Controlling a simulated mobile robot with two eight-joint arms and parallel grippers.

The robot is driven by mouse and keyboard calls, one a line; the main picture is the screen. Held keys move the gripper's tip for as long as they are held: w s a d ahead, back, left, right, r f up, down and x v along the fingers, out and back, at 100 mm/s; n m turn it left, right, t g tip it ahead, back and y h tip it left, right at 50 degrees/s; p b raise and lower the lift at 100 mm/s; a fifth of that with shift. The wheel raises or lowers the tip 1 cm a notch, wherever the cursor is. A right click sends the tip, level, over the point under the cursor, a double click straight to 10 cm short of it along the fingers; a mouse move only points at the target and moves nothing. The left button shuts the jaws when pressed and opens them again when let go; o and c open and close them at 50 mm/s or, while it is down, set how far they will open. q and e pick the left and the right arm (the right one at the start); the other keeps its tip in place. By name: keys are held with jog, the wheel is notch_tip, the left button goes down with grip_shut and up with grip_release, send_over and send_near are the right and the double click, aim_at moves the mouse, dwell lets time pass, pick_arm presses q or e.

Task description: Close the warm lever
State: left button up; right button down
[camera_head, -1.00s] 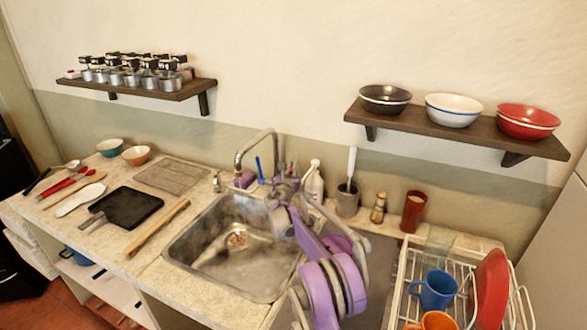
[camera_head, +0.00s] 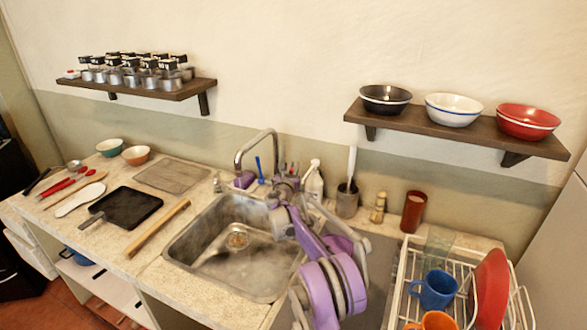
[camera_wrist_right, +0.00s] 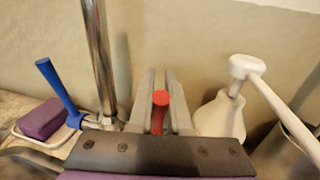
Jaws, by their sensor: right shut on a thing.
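The warm lever (camera_wrist_right: 160,98), with a red end, stands between the two grey fingers of my right gripper (camera_wrist_right: 160,80) in the right wrist view. The fingers are shut on it. In the head view my right gripper (camera_head: 286,186) is behind the sink, right of the faucet spout (camera_head: 255,138), and hides the lever. The chrome faucet (camera_wrist_right: 100,60) rises left of the fingers. The blue lever (camera_wrist_right: 58,92) stands tilted further left, apart from the gripper; it also shows in the head view (camera_head: 259,166). My left gripper is out of view.
Haze hangs over the sink basin (camera_head: 220,262). A purple sponge (camera_wrist_right: 45,118) lies left of the blue lever. A white dispenser bottle (camera_wrist_right: 220,118) stands close right of my fingers. A dish rack (camera_head: 402,290) with mugs (camera_head: 434,290) stands at right.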

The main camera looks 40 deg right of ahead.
aim_at(292, 170)
jog(key=shift+w+d+f+g+y+b, duration=0.1)
jog(key=shift+w+d+g+y+b, duration=0.15)
jog(key=shift+d+g+y, duration=0.2)
jog(key=shift+w+d+g+y+b, duration=0.15)
jog(key=shift+w+d+g+y, duration=0.05)
jog(key=shift+d+g+y, duration=0.2)
jog(key=c, duration=0.9)
grip_release()
jog(key=shift+d, duration=0.1)
jog(key=shift+o, duration=0.2)
jog(key=b+v, duration=0.1)
jog(key=v, duration=0.9)
jog(key=shift+s+a, duration=0.3)
